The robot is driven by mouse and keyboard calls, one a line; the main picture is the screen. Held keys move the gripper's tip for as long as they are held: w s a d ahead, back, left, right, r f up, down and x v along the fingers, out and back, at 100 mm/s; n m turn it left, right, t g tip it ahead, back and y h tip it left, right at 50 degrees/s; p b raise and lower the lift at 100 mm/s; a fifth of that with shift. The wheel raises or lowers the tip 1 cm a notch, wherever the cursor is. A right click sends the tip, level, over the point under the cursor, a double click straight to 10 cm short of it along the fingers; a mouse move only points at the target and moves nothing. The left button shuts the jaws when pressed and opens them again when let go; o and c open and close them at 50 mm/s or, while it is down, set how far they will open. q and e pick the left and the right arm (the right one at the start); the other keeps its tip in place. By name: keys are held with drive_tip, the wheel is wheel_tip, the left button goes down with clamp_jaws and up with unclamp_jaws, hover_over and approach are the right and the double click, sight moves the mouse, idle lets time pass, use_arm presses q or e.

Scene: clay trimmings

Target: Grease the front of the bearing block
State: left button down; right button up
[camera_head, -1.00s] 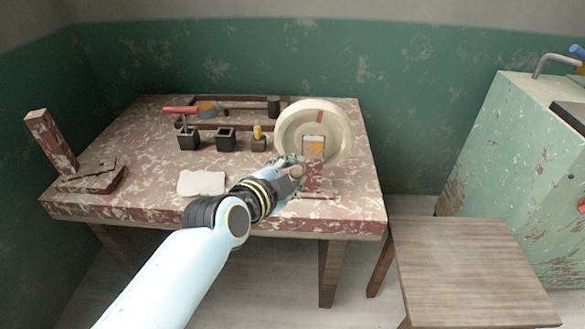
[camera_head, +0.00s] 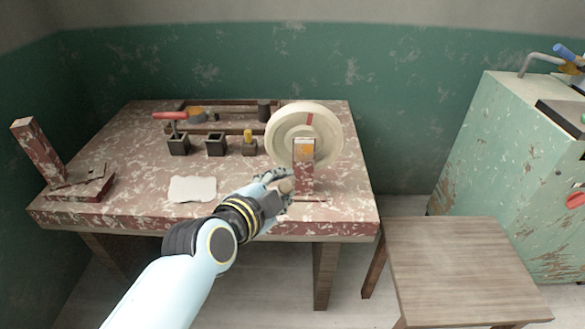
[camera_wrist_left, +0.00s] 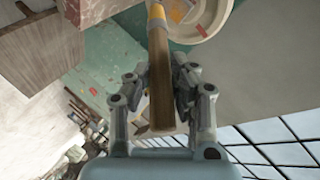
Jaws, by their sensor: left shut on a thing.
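The bearing block (camera_head: 304,180) is an upright, mottled red post near the table's right front, before a cream wheel (camera_head: 276,128). Its upper part carries a pale and orange-yellow patch (camera_head: 304,148). My left gripper (camera_head: 284,188) is just left of the block's lower part in the head view; contact cannot be told. The handle's far tip is cut off by the frame edge. The wheel shows there at upper right (camera_wrist_left: 205,28). My right gripper is not in view.
A white sheet (camera_head: 193,189) lies left of my arm. A wooden stool (camera_head: 465,265) and green cabinet (camera_head: 480,150) stand to the right.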

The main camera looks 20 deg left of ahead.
use_arm(q)
drive_tip(key=shift+d+f, duration=0.15)
drive_tip(key=shift+d, duration=0.05)
drive_tip(key=w+b, duration=0.1)
drive_tip(key=w, duration=0.1)
drive_tip(key=w+a+b, duration=0.1)
drive_tip(key=w, duration=0.1)
drive_tip(key=w+f+b, duration=0.1)
drive_tip(key=shift+w+a, duration=0.4)
drive_tip(key=shift+w+a+t+b, duration=0.2)
drive_tip(key=shift+w+t+b, duration=0.15)
drive_tip(key=shift+w, duration=0.3)
drive_tip(key=shift+w+a+b, duration=0.15)
drive_tip(key=shift+w+b, duration=0.15)
drive_tip(key=shift+w, duration=0.35)
